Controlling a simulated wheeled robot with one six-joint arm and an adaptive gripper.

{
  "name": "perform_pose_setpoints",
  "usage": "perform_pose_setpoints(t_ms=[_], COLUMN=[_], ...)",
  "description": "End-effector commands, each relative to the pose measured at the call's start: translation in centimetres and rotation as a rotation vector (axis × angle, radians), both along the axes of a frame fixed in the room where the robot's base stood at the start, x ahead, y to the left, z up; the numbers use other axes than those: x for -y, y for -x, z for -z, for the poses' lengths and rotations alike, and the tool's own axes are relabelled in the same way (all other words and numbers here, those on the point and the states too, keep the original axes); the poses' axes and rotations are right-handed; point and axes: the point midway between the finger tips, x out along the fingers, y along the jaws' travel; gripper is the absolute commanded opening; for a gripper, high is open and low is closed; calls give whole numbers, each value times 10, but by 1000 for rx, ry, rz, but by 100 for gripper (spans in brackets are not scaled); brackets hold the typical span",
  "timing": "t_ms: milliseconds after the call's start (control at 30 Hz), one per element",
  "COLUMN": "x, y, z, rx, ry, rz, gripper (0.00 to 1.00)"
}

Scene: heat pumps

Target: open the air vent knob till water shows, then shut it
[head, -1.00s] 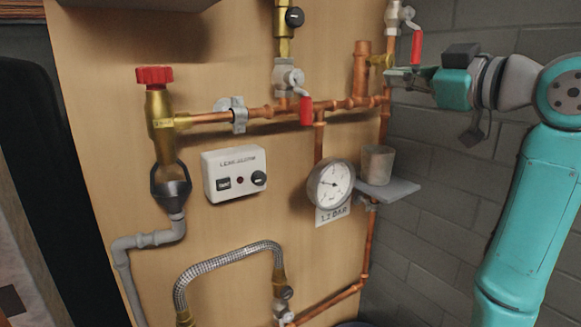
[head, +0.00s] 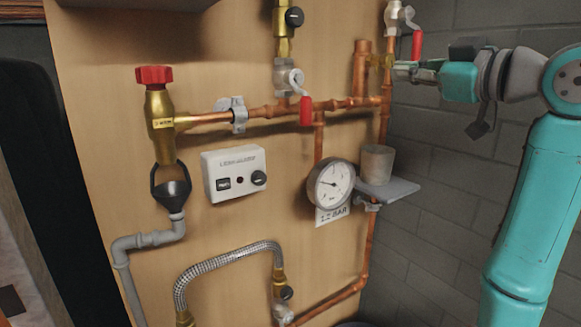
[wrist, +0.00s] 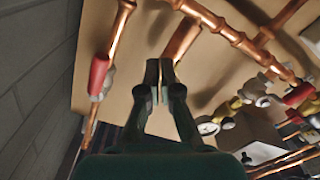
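The capped copper stub (head: 361,68) rises from the horizontal pipe at the upper right of the board. A small brass air vent (head: 379,61) sticks out from its right side. My gripper (head: 398,70) is at the vent's outer end, reaching in from the right. In the wrist view its fingers (wrist: 161,80) are nearly together, with a narrow gap, in front of the copper stub (wrist: 183,42). They appear closed on the vent knob, which they mostly hide. No water is visible at the vent. A cup (head: 377,163) stands on a small shelf below.
A red-handled valve (head: 416,46) is close above my gripper, and another (head: 305,110) hangs left of the stub. A round pressure gauge (head: 331,184) sits below the pipe, left of the shelf (head: 402,188). A leak alarm box (head: 234,172) is further left. A grey block wall (head: 440,190) stands right.

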Motion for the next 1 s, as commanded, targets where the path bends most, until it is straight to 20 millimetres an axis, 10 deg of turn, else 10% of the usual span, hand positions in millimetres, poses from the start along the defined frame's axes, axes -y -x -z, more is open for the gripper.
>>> perform_pose_setpoints(t_ms=[567,1000], x=[6,30], y=[-2,32], z=[4,4], rx=[4,3], ry=[-1,0], rz=[0,2], gripper=[0,0])
